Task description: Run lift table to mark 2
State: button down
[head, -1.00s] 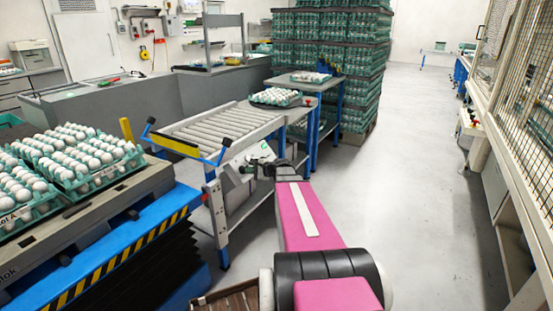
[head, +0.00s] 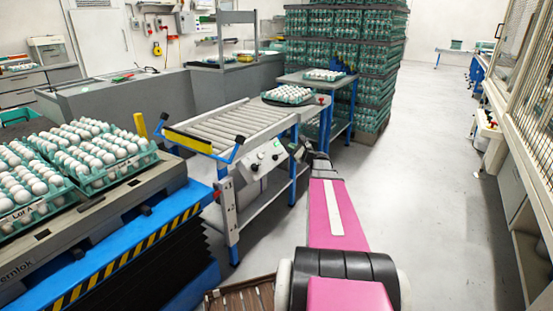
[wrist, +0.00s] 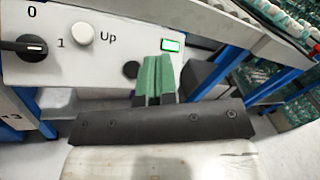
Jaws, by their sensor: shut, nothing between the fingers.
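The lift table (head: 130,262) stands at the left in the head view, with a blue top, a yellow-and-black striped edge and black bellows below. It bears a dark pallet with egg trays. A white control panel (head: 263,160) sits on the roller conveyor's side; the wrist view shows its black rotary switch (wrist: 22,47) marked 0 and 1, a white Up button (wrist: 82,33), a dark round button (wrist: 131,69) and a green-lit window (wrist: 172,45). A numbered post (head: 229,200) stands beside the table. My gripper (wrist: 156,75) is shut and empty, in front of the panel's right part.
The roller conveyor (head: 232,124) stands behind the panel, with an egg tray (head: 288,94) at its far end. A tall stack of green trays (head: 345,60) stands behind. The floor (head: 430,190) at the right is clear, up to the fenced machine at the right edge.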

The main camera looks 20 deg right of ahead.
aim_at(275, 158)
jog(key=w+a+f, duration=0.4)
jog(key=w+f, duration=0.1)
jog(key=f, duration=0.1)
dwell(0.6)
jog(key=shift+w, duration=0.1)
dwell(1.8)
jog(key=shift+w+a+f, duration=0.25)
